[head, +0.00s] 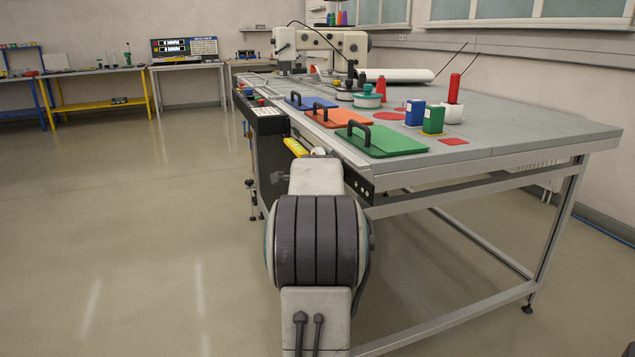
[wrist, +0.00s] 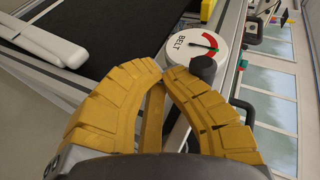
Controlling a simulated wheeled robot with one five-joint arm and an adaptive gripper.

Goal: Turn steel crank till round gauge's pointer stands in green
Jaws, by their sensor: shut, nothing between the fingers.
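The round gauge (wrist: 194,46) is white, marked BELT, with a red and green arc. It shows in the wrist view just beyond my gripper's fingertips. Its thin dark pointer reaches toward the arc near where red meets green; I cannot tell which colour it stands in. A dark rounded knob (wrist: 203,68) is at the gauge's lower edge, close to the right fingertip. It may be the crank's handle; no steel crank arm shows clearly. My gripper (wrist: 166,68) has yellow fingers, shut and empty. In the head view my gripper (head: 295,147) is beside the table's left edge, partly hidden by my arm.
The grey table (head: 540,136) holds green (head: 390,143), orange (head: 338,117) and blue (head: 304,103) plates with black handles, small boxes and a sewing machine (head: 345,45). A dark belt (wrist: 138,35) runs beside the gauge. Floor left of the table is clear.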

